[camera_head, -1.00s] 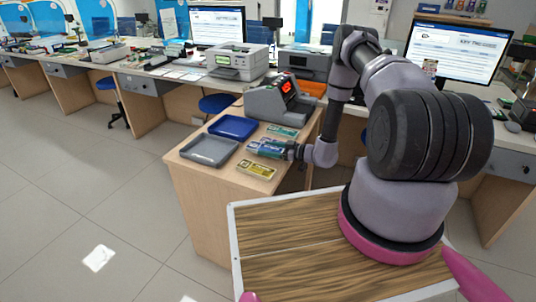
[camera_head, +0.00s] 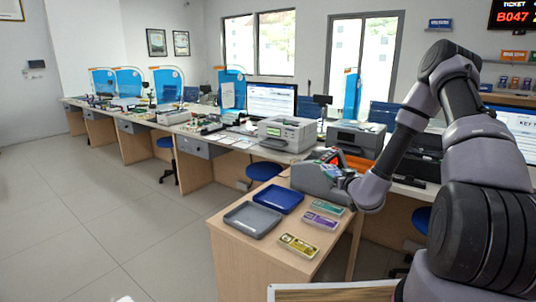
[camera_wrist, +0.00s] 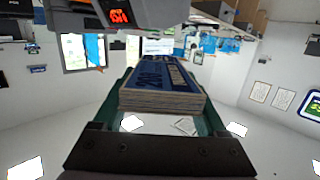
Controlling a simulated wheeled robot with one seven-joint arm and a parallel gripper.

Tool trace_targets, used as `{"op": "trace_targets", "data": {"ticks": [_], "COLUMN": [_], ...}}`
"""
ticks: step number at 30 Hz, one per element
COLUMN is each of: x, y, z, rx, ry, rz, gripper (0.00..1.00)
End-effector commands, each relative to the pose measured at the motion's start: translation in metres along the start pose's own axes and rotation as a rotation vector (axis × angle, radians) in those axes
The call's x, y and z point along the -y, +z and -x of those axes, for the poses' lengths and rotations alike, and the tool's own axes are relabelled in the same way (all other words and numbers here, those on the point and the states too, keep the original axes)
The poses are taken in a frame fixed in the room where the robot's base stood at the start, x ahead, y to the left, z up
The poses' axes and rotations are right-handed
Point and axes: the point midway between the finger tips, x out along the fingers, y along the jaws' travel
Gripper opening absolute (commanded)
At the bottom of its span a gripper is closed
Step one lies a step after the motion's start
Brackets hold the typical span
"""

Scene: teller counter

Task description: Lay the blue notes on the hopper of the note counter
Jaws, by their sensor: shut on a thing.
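The blue notes (camera_wrist: 160,85) are a thick banded stack, held between the green fingers of my gripper (camera_wrist: 163,108) in the wrist view. My gripper is shut on them, with the stack sticking out past the fingers. The grey note counter (camera_head: 316,182) stands on the wooden desk in the head view. My gripper (camera_head: 342,178) is up beside its right side, above the desk. The counter's red-lit display (camera_wrist: 117,15) shows at the top of the wrist view. The hopper is hard to make out, and I cannot tell whether the notes touch the counter.
A yellow bundle (camera_head: 298,245), a purple bundle (camera_head: 320,220) and a green bundle (camera_head: 327,207) lie on the desk (camera_head: 265,260). A grey tray (camera_head: 252,219) and a blue tray (camera_head: 278,199) lie to their left. A printer (camera_head: 286,133) stands on the counter behind.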

Motion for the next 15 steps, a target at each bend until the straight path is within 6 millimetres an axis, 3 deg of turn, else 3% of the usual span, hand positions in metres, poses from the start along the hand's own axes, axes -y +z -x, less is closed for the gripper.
{"op": "trace_targets", "data": {"ticks": [4, 7, 11, 15], "x": [-0.018, -0.015, 0.01, 0.042], "y": [-0.012, -0.009, 0.009, 0.043], "z": [0.015, 0.012, -0.007, -0.016], "rx": [0.0, 0.0, 0.0, 0.004], "ry": [0.123, 0.105, -0.064, -0.297], "rz": [-0.02, -0.014, 0.015, 0.049], "gripper": [0.2, 0.2, 0.2, 0.2]}}
